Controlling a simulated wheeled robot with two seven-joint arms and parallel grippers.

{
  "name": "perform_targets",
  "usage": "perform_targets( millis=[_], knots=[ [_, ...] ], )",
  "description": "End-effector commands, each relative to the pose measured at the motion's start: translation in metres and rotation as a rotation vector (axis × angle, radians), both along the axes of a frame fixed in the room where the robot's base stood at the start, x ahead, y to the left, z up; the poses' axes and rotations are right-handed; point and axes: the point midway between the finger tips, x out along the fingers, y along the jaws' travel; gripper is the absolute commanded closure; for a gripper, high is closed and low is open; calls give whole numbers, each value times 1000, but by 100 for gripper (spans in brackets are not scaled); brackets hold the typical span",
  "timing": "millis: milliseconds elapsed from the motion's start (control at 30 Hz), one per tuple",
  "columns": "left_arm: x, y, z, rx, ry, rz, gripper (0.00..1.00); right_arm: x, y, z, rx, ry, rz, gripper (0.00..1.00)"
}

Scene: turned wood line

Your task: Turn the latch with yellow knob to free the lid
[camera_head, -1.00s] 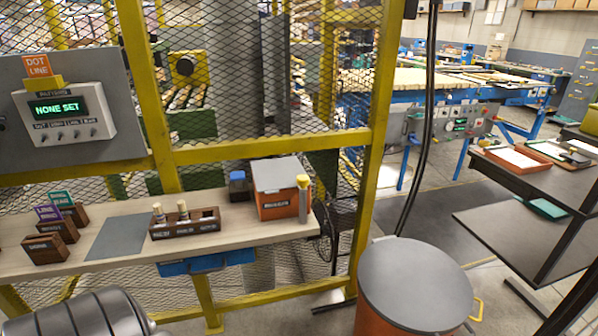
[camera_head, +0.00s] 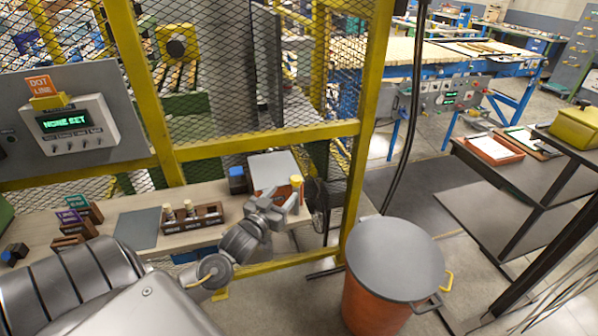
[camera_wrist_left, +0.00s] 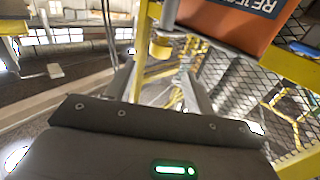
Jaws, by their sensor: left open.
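The latch's yellow knob (camera_head: 297,181) stands at the front right corner of the orange box (camera_head: 262,181) on the bench. The box's grey lid (camera_head: 273,166) lies flat and closed. My left gripper (camera_head: 287,204) is open and empty in front of that corner, hiding the lower latch and part of the box. In the left wrist view the yellow knob (camera_wrist_left: 160,48) shows beyond and between the fingertips of my left gripper (camera_wrist_left: 160,72), apart from them. The orange box (camera_wrist_left: 225,22) is at the upper right there. My right gripper is not in view.
A wooden rack (camera_head: 207,217) with pegs and a blue-topped container (camera_head: 237,180) stand left of the box. A yellow-framed mesh fence (camera_head: 230,110) rises behind. A large orange bin with a grey lid (camera_head: 395,255) stands on the floor to the right.

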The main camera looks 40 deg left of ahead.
Motion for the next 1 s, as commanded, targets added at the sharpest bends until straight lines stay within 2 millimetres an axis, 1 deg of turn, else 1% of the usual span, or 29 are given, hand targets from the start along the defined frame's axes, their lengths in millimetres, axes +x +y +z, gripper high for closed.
perform_targets(
  millis=[167, 267, 500, 700, 833, 1000],
  knots=[
    [4, 1, 2, 0, -7, -1, 46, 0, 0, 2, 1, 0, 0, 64],
    [15, 3, 4, 1, -8, 0, 46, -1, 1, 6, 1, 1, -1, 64],
    [59, 11, 5, 2, -6, 1, 46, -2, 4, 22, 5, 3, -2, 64],
    [90, 17, 3, 2, -5, 0, 46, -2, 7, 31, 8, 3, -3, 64],
    [101, 19, 2, 2, -4, 0, 46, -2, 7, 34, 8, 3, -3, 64],
    [107, 20, 0, 2, -4, -1, 46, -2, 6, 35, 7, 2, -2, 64]
  ],
)
